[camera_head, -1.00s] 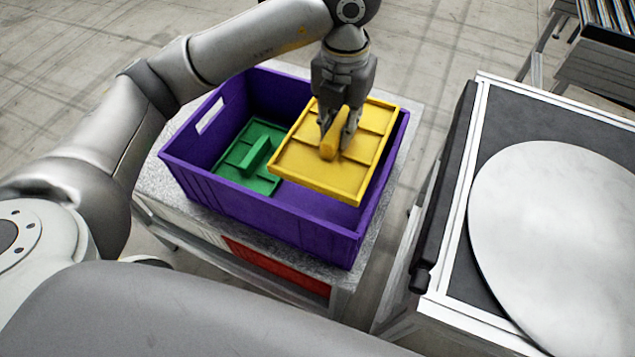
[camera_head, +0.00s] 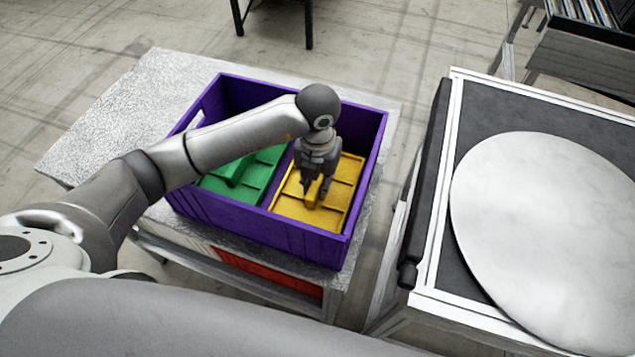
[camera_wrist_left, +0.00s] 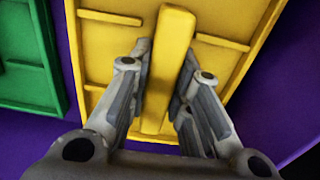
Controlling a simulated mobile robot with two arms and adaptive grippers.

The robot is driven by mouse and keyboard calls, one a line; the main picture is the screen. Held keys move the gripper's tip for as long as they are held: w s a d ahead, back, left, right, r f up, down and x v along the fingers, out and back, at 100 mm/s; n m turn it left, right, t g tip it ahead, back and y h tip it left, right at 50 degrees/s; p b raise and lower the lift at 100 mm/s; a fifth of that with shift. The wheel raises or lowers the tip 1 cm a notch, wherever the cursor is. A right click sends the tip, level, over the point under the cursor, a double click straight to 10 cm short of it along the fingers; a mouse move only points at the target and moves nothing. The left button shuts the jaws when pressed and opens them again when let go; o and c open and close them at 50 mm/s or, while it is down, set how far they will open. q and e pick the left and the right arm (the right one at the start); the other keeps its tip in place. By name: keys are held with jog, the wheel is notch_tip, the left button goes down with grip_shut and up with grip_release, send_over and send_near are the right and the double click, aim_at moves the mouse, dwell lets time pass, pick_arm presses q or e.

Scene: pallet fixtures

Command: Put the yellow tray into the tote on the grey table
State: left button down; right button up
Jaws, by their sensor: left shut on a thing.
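The yellow tray (camera_head: 342,190) is inside the purple tote (camera_head: 300,236), in its right half, and looks about level; whether it touches the floor of the tote I cannot tell. The tote stands on the grey table (camera_head: 105,105). My left gripper (camera_head: 314,198) reaches down into the tote and is shut on the yellow tray's raised handle bar. In the left wrist view the handle (camera_wrist_left: 165,65) lies between the two fingers (camera_wrist_left: 160,100). My right gripper is not in view.
A green tray (camera_head: 250,172) lies in the left half of the tote, beside the yellow one. A white-framed stand with a large pale disc (camera_head: 550,230) is at the right. The grey table's left part is bare.

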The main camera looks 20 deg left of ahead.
pick_arm(q)
jog(key=shift+f, duration=0.9)
jog(key=c, duration=1.7)
grip_release()
jog(key=o, duration=0.4)
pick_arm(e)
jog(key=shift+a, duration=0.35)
pick_arm(q)
jog(key=shift+r, duration=0.2)
notch_tip(320, 180, up, 11)
jog(key=shift+r+b, duration=0.1)
jog(key=shift+b, duration=0.95)
jog(key=shift+r, duration=0.4)
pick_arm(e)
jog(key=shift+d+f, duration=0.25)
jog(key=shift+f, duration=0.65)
